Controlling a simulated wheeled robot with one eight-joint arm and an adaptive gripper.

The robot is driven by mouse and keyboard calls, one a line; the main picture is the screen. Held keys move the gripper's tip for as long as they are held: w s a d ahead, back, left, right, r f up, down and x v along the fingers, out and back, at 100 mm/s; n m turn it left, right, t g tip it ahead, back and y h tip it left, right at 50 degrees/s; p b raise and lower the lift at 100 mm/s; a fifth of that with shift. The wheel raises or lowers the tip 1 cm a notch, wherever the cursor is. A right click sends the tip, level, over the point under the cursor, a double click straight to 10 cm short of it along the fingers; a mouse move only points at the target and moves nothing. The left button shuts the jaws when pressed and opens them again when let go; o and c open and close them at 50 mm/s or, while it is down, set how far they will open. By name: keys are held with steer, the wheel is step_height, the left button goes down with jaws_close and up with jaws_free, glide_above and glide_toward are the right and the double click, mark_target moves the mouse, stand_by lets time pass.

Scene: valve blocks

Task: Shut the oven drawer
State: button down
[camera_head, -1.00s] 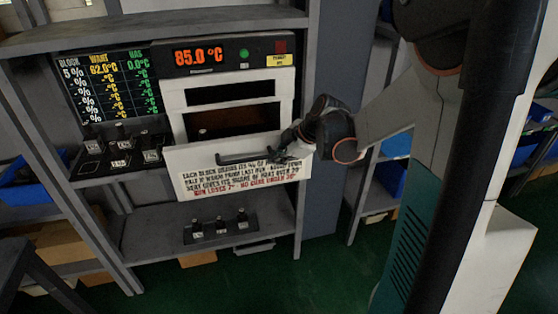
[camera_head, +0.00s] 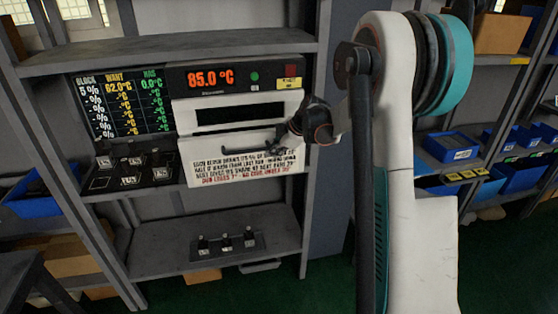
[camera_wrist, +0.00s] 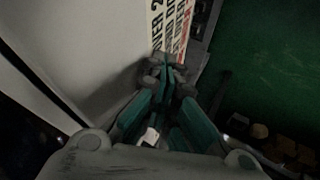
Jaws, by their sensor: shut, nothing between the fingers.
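The oven (camera_head: 240,95) is a white and black unit on the shelf, with an orange 85.0 °C readout. Its drawer front (camera_head: 235,170) is a white panel with black and red printed text and a dark bar handle (camera_head: 240,151). The panel sits close up under the oven's window, and no drawer inside shows; I cannot tell if it is fully flush. My gripper (camera_head: 277,146) is at the right end of the handle, against or just before the panel. In the wrist view its fingers (camera_wrist: 168,72) are together and empty, beside the white printed panel (camera_wrist: 174,22).
A board of readings (camera_head: 122,105) and a tray of small valve blocks (camera_head: 130,165) stand left of the oven. More blocks (camera_head: 228,242) sit on the shelf below. Blue bins (camera_head: 450,147) fill shelves at right. Green floor lies in front.

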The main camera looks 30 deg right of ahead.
steer(key=shift+w+d+p, duration=0.1)
steer(key=shift+w+d, duration=0.15)
steer(key=shift+w, duration=0.55)
steer(key=shift+w+d+p, duration=0.15)
steer(key=shift+w+d, duration=0.05)
steer(key=shift+w, duration=0.55)
steer(key=shift+w+d+p, duration=0.1)
steer(key=shift+w+d, duration=0.15)
steer(key=shift+w, duration=0.55)
